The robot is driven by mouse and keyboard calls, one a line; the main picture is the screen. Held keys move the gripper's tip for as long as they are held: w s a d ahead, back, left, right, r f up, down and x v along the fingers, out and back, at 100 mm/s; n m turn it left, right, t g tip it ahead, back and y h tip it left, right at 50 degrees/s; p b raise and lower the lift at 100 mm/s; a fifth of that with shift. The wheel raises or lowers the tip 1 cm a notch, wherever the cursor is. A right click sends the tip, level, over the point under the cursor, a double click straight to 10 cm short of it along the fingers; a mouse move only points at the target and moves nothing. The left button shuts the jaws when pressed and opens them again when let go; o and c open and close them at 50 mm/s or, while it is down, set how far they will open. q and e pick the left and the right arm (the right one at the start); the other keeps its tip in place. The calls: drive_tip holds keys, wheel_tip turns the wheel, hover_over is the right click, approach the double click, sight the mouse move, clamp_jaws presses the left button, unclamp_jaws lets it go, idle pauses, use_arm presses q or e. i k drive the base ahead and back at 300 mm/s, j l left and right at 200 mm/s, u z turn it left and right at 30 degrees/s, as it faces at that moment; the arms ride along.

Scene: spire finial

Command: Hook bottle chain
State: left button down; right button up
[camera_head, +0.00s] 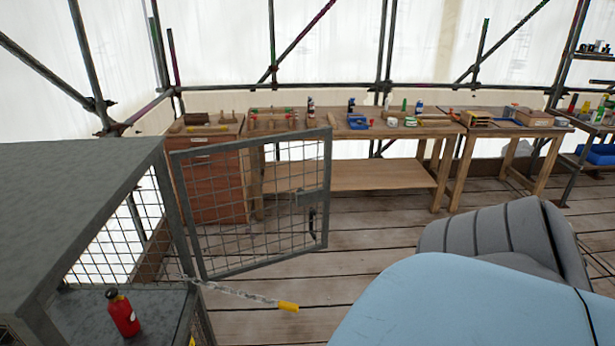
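A red bottle (123,314) with a black cap stands upright inside the grey metal cage (75,190) at the lower left. A chain (235,291) runs from the cage's front post to the right and ends in a yellow piece (288,307). I cannot tell whether the chain lies on the floor or hangs above it. The bottle and the chain are apart. The cage's mesh door (262,205) stands swung open to the right, with a latch on its free edge. Neither of my grippers shows in the head view.
A brown drawer cabinet (215,185) and wooden workbenches (350,178) with tools stand along the back. A large light blue shape (440,305) and a grey ribbed shape (500,240) block the lower right. Plank floor (375,240) is clear between door and benches.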

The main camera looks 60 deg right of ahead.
sight(286, 306)
drive_tip(key=l+z, duration=0.45)
drive_tip(key=i+l+z, duration=0.15)
drive_tip(key=z, duration=0.35)
drive_tip(key=i+l, duration=0.1)
drive_tip(key=l, duration=0.15)
drive_tip(key=i+l, duration=0.15)
drive_tip(key=l, duration=0.05)
